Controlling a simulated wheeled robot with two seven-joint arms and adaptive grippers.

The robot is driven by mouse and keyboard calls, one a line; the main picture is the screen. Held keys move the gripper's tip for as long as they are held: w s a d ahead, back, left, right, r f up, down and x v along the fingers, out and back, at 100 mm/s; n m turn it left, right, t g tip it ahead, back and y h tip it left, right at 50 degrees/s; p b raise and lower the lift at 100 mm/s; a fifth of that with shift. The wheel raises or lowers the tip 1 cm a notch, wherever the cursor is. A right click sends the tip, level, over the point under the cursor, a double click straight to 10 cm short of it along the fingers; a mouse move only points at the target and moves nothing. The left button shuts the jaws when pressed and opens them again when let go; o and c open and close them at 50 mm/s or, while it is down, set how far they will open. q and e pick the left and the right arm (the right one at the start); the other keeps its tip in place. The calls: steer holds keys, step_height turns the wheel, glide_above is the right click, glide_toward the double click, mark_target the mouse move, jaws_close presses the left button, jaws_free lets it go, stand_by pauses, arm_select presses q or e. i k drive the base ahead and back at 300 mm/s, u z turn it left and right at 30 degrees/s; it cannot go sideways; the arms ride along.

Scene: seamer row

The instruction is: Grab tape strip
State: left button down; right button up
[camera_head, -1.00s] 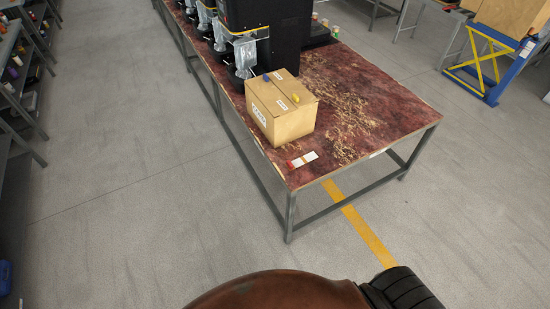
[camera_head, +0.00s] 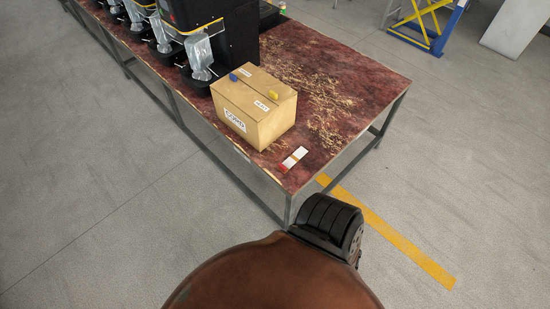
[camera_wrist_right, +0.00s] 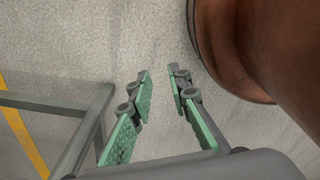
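A small white strip with a red end (camera_head: 292,159) lies flat on the near corner of the red-brown table (camera_head: 325,95), in front of a cardboard box; it looks like the tape strip. My right gripper (camera_wrist_right: 160,92) shows in the right wrist view, with green pads apart and nothing between them. Bare floor shows behind it, and the strip is not in that view. My left gripper is not in view.
The closed cardboard box (camera_head: 252,118) carries a blue and a yellow item on top. Black machines (camera_head: 215,35) stand behind it. A grey table frame (camera_wrist_right: 85,135) is close left of my right gripper. Grey floor (camera_head: 90,200) is clear left of the table.

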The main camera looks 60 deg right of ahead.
mark_target(284, 167)
steer(key=z, duration=0.25)
steer(key=i, duration=0.65)
steer(key=z, duration=1.15)
steer(key=i, duration=0.45)
steer(key=z, duration=0.5)
